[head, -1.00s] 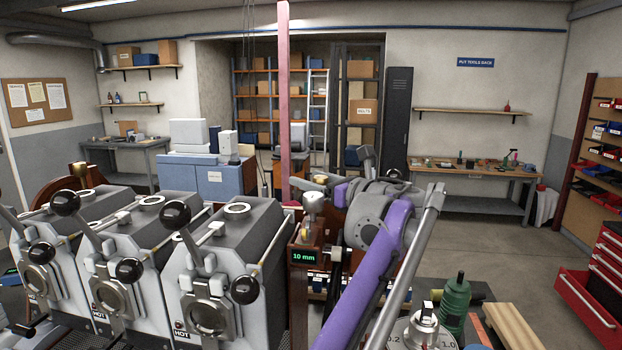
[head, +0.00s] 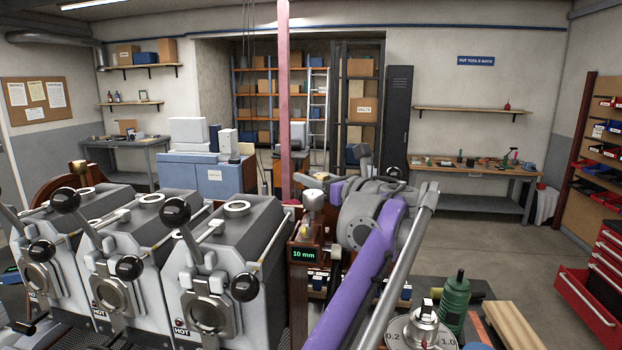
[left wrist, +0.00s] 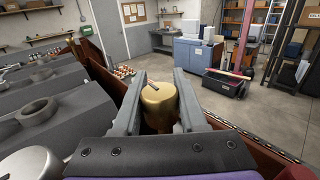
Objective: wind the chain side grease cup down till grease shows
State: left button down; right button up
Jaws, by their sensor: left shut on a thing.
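A brass-coloured, domed grease cup (left wrist: 159,106) stands between the two grey fingers of my left gripper (left wrist: 161,98) in the left wrist view. A short dark mark shows on its top. The left gripper is shut on the cup from both sides. In the head view the same gripper (head: 326,178) is at the far end of my purple arm, and only a small part of the brass cup shows. The cup's lower part is hidden, and no grease can be made out. My right gripper is not in view.
A silver-topped fitting (head: 313,199) stands near the gripper, above a green "10 mm" display (head: 304,254). Roaster units (head: 222,262) marked HOT, with black-knobbed levers, fill the left. A dial (head: 421,331) and green bottle (head: 455,302) stand at front right. Open floor lies beyond.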

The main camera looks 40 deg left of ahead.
pick_arm(q)
jog(key=shift+w+m+t, duration=0.1)
jog(key=shift+m+t, duration=0.3)
jog(key=shift+t, duration=0.2)
jog(key=shift+c, duration=2.2)
grip_release()
jog(key=b+v, duration=0.1)
jog(key=v, duration=1)
jog(key=shift+r, duration=0.1)
